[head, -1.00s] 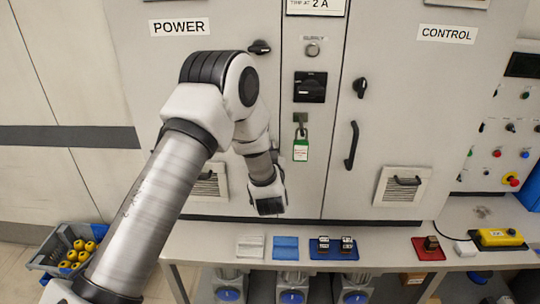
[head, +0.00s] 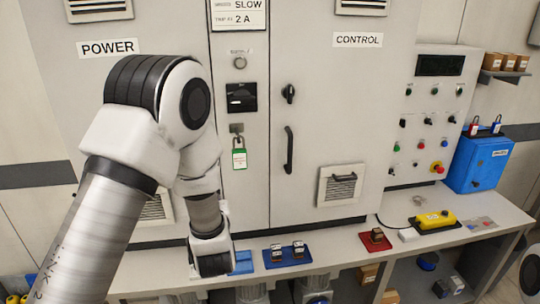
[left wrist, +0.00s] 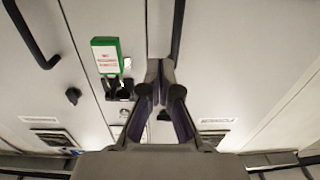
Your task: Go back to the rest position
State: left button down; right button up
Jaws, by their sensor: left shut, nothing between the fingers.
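My left arm comes in from the left in the head view. Its gripper (head: 212,264) points down in front of the cabinet, over the front part of the bench, and partly covers a blue mat (head: 241,262). In the left wrist view the gripper's fingers (left wrist: 161,68) are together with nothing between them. A padlock with a green and white tag (head: 239,158) hangs on the cabinet; the tag also shows in the left wrist view (left wrist: 106,55), apart from the fingers. My right gripper is not in view.
The cabinet door (head: 345,110) with handles stands behind the bench (head: 345,262). On the bench are a blue tray (head: 272,265) with dark parts, a red tray (head: 366,241) and a yellow control box (head: 436,220). A blue box (head: 478,160) stands at the right.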

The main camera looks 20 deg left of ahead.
pick_arm(q)
jog(key=s+d+f+m+g+h, duration=0.1)
jog(key=s+f+m+g+h, duration=0.3)
jog(key=f, duration=0.9)
jog(key=s+d+f+n+g+h, duration=0.15)
jog(key=s+f, duration=0.45)
jog(key=f, duration=0.7)
jog(key=s+d+f+m+g+h, duration=0.1)
jog(key=s+d+f+g, duration=0.1)
jog(key=s, duration=0.5)
jog(key=s+d+f+m+g+h, duration=0.1)
jog(key=s+d+f+g+h, duration=0.1)
jog(key=s, duration=0.5)
jog(key=s+d+f+m+g+h, duration=0.1)
jog(key=s+d+f+g, duration=0.3)
jog(key=s, duration=0.4)
notch_tip(320, 180, down, 2)
jog(key=shift+f+m+g+h, duration=0.15)
jog(key=shift+m+g+h, duration=0.2)
jog(key=shift+g, duration=0.5)
jog(key=shift+w, duration=0.1)
